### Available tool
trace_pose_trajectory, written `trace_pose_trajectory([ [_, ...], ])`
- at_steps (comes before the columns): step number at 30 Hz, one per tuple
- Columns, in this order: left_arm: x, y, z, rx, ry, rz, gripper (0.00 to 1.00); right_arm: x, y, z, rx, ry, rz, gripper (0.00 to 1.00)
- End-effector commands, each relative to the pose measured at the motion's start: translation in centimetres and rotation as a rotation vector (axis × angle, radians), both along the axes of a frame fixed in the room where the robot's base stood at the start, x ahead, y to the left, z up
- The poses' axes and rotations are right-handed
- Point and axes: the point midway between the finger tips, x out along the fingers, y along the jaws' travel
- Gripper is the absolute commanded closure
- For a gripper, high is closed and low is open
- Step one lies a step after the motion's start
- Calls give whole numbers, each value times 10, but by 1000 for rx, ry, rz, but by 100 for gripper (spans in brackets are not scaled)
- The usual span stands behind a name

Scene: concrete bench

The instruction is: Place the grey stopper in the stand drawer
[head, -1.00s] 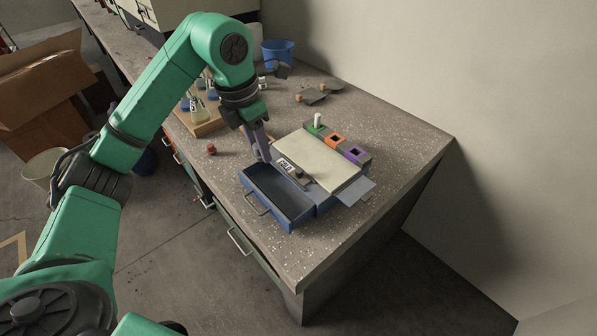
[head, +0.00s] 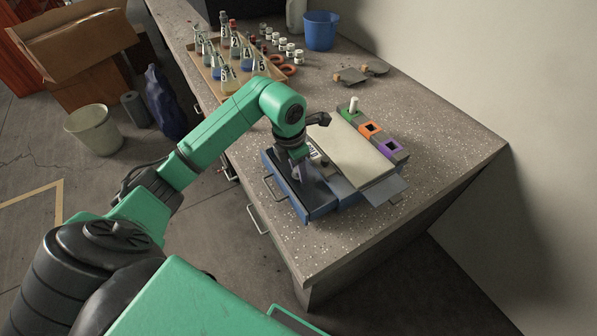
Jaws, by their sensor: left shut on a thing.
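The stand (head: 355,160) is a blue box with a cream top and a label, on the bench. Its drawer (head: 318,212) is pulled open at the left front side, with a metal handle. My left gripper (head: 312,186) points down over the open drawer, close to the stand's front edge. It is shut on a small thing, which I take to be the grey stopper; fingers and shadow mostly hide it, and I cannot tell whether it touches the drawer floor. My right gripper is out of view.
Green, orange and purple sockets (head: 370,130) line the stand's back, a white peg in the green one. A grey flap (head: 387,190) sticks out at the right. A tray of numbered flasks (head: 232,85), jars and a blue bucket (head: 320,30) stand farther back. The right bench is clear.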

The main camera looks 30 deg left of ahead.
Motion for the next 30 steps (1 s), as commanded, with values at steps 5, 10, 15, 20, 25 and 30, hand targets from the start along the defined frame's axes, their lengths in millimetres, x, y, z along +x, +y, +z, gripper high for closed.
trace_pose_trajectory([
  [5,0,0,-13,0,-1,0,100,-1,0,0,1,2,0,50],
  [10,0,0,-15,1,-1,-1,100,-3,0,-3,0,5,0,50],
  [15,0,0,-15,0,0,0,30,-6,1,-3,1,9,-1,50],
  [20,0,0,-15,0,0,0,30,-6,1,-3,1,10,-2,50],
  [25,0,0,-9,0,0,0,30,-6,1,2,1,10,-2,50],
  [30,-3,3,20,3,-7,0,30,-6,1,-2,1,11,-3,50],
])
